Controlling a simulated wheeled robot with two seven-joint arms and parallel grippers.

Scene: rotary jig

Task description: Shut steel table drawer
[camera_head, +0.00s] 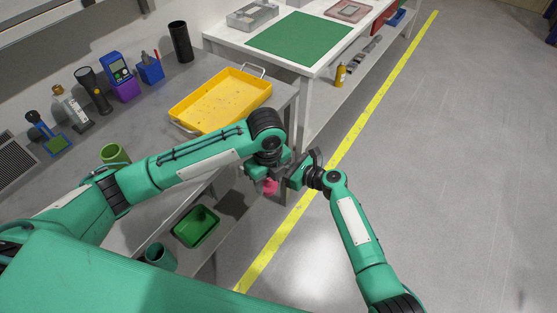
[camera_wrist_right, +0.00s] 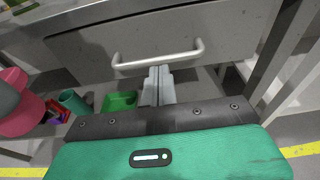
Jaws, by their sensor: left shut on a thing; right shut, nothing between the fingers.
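The steel table (camera_head: 150,110) is at the left in the head view. In the right wrist view its drawer front (camera_wrist_right: 195,32) fills the upper middle, under the tabletop edge, with a bar handle (camera_wrist_right: 158,60) across it. I cannot tell if any gap remains behind the front. My right gripper (camera_wrist_right: 157,72) is shut and empty, its fingertips at or just below the handle; contact is unclear. My left gripper (camera_head: 266,182) is shut on a pink thing (camera_head: 270,187), beside the right gripper. The pink thing (camera_wrist_right: 22,117) also shows at the wrist view's left edge. Its shape is mostly hidden.
A yellow tray (camera_head: 225,100), a black cylinder (camera_head: 181,42) and several tools stand on the tabletop. A green bin (camera_head: 196,226) and a teal cup (camera_head: 160,256) are on the lower shelf. A white table (camera_head: 325,62) adjoins behind. The floor at right is clear.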

